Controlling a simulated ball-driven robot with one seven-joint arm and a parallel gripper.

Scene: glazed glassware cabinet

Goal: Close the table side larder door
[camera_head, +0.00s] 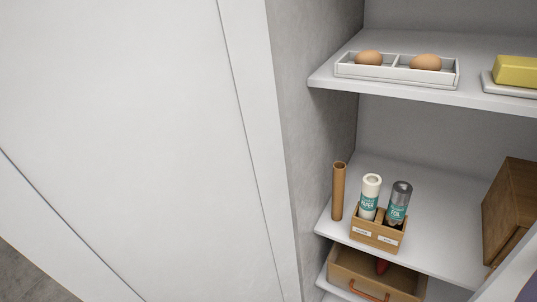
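A large white panelled door (120,120) fills the left half of the view, its right frame strip running beside the inner side wall (315,110) of the larder. The larder is open to the right of it, with its shelves showing. I cannot tell from this view whether this panel is the table side door. A pale slanted edge (508,272) crosses the bottom right corner; what it belongs to is unclear. No handle shows on the white panel. My gripper is not in view.
The upper shelf (400,93) holds a white tray (396,82) of eggs and yellow butter (516,70). Below stand a cardboard tube (338,190), a wooden holder (378,232) with two rolls, and a wooden box (510,210). A wooden drawer (375,280) sits lower. Grey floor (30,275) shows bottom left.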

